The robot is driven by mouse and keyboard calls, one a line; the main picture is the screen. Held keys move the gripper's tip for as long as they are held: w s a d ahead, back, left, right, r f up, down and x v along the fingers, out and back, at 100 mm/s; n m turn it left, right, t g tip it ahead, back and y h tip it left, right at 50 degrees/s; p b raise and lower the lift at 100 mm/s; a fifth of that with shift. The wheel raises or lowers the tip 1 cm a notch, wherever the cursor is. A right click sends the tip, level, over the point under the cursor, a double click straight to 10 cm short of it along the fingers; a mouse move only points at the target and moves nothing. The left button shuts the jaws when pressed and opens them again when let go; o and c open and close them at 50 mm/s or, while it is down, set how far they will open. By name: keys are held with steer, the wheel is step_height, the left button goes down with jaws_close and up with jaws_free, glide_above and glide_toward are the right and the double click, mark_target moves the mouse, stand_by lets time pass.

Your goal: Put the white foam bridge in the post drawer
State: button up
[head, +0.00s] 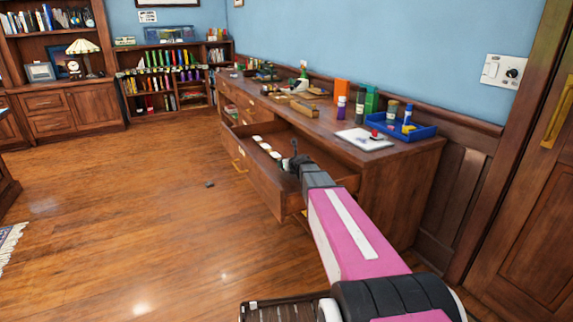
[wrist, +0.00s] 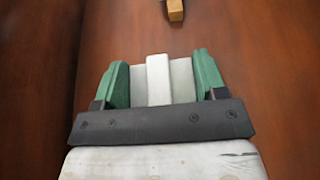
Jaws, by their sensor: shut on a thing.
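The white foam bridge (wrist: 158,80) sits between the green fingers of my gripper (wrist: 159,62) in the wrist view, with a raised middle strip and greyer sides. My gripper is shut on it. In the head view my gripper (head: 293,163) is over the near end of an open drawer (head: 262,180) in the long wooden cabinet. The bridge cannot be made out there. Whether it touches the drawer floor cannot be told.
Several pale pieces (head: 265,147) lie in a row in the open drawer. A small tan block (wrist: 175,10) is ahead of my gripper. The cabinet top holds a blue tray (head: 425,132), a white pad (head: 362,141) and bottles.

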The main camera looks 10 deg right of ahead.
steer(key=shift+f, duration=0.6)
steer(key=o, duration=0.9)
steer(key=shift+r, duration=0.1)
steer(key=shift+r, duration=0.45)
steer(key=v, duration=1.2)
steer(key=shift+a+r, duration=0.1)
